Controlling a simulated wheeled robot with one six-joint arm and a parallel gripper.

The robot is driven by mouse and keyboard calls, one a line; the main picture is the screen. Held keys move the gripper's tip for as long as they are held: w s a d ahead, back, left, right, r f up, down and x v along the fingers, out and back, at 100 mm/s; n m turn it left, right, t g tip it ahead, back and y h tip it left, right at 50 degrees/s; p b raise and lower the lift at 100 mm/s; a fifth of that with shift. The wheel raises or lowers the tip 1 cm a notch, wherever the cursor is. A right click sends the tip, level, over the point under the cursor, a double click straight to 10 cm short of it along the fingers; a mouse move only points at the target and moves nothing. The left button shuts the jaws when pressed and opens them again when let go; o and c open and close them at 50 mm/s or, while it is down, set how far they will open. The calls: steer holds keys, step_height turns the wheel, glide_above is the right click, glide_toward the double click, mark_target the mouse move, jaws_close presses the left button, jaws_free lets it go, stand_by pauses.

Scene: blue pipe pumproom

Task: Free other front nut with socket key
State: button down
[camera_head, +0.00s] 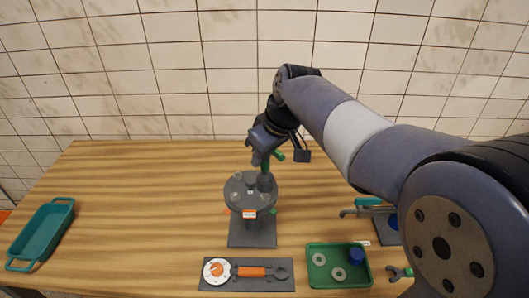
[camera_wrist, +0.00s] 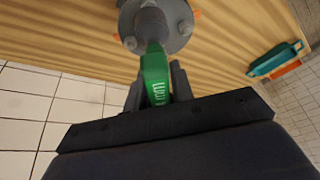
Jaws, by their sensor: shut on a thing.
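My gripper (camera_head: 259,152) is shut on the green handle of the socket key (camera_head: 265,166), which also fills the middle of the wrist view (camera_wrist: 155,75). The key's dark grey socket (camera_wrist: 150,24) points down at the round grey flange (camera_head: 246,190), at its back right as the head view shows it. The socket hides whatever is under it, so I cannot tell whether it sits on a nut. Other nuts show on the flange, one at the front left (camera_head: 235,197) and one at the back left (camera_head: 238,176).
The flange stands on a dark base plate (camera_head: 252,238). In front lie a dark board (camera_head: 222,285) with an orange-handled wrench (camera_head: 252,272) and a green tray (camera_head: 318,281) with washers and a blue part. A teal basin (camera_head: 45,232) is at left. The left-middle table is clear.

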mark_target(262, 173)
steer(key=shift+f+b, duration=0.85)
steer(key=shift+f, duration=0.35)
steer(key=shift+f, duration=0.15)
steer(key=shift+f+b, duration=0.85)
steer(key=shift+f, duration=0.15)
steer(key=n+g, duration=0.1)
steer(key=n, duration=0.2)
steer(key=shift+n+y, duration=0.3)
steer(key=n+g, duration=0.1)
steer(key=n, duration=0.1)
steer(key=n+p, duration=0.1)
steer(key=n, duration=0.1)
steer(key=shift+s+a+r+g+y, duration=0.1)
steer(key=shift+s+g+y, duration=0.05)
steer(key=shift+g+y, duration=0.2)
steer(key=n+g, duration=0.1)
steer(key=n, duration=0.2)
steer(key=shift+s+p, duration=0.15)
steer(key=shift+p, duration=0.25)
steer(key=n+g+p, duration=0.1)
steer(key=n, duration=0.3)
steer(key=shift+g, duration=0.35)
steer(key=shift+f, duration=0.2)
steer(key=shift+s, duration=0.1)
